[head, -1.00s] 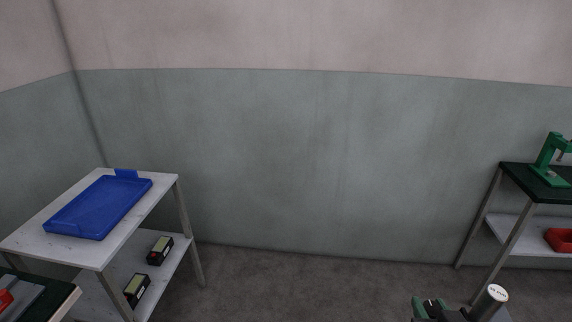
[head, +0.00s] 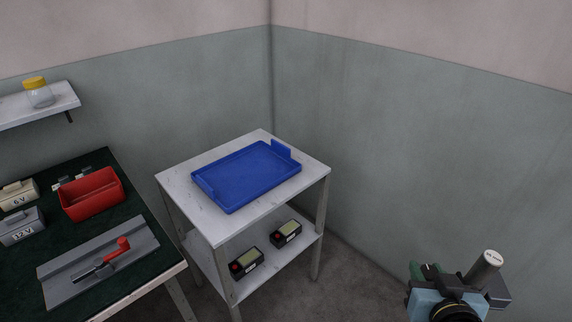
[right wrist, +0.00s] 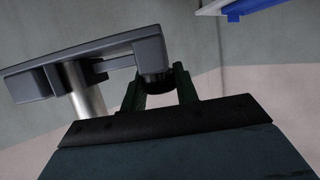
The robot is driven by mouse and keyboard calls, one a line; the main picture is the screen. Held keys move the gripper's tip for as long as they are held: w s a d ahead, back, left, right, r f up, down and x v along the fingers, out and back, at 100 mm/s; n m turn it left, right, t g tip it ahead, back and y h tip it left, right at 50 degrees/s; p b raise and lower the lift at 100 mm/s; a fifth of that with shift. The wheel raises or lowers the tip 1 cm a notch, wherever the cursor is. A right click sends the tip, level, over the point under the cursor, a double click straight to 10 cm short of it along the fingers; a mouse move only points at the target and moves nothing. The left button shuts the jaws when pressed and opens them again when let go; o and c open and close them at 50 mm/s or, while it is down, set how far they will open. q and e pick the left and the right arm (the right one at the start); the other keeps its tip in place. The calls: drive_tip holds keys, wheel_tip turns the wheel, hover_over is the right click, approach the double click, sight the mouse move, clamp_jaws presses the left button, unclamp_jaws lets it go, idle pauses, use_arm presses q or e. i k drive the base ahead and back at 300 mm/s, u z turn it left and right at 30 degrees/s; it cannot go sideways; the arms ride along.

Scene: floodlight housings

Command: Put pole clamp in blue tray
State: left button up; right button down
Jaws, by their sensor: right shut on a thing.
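The blue tray (head: 246,176) lies empty on top of a white two-level table in the middle of the head view. A blue edge, likely the tray (right wrist: 250,7), shows at the top right of the right wrist view. My right gripper (head: 438,272) is at the lower right of the head view, well apart from the tray. In the right wrist view its green fingers (right wrist: 158,88) are shut on the pole clamp (right wrist: 110,62), a dark grey body with a silver cylinder. The clamp (head: 492,284) also shows in the head view. My left gripper is out of view.
The white table (head: 219,231) has two dark boxed devices (head: 246,262) on its lower shelf. A dark green bench (head: 133,210) at left holds a red bin (head: 92,194), a grey plate with a red-handled tool, and labelled batteries. Floor is clear right of the table.

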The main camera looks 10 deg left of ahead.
sight(245, 181)
drive_tip(key=u, duration=0.95)
drive_tip(key=i, duration=0.9)
drive_tip(key=u, duration=0.65)
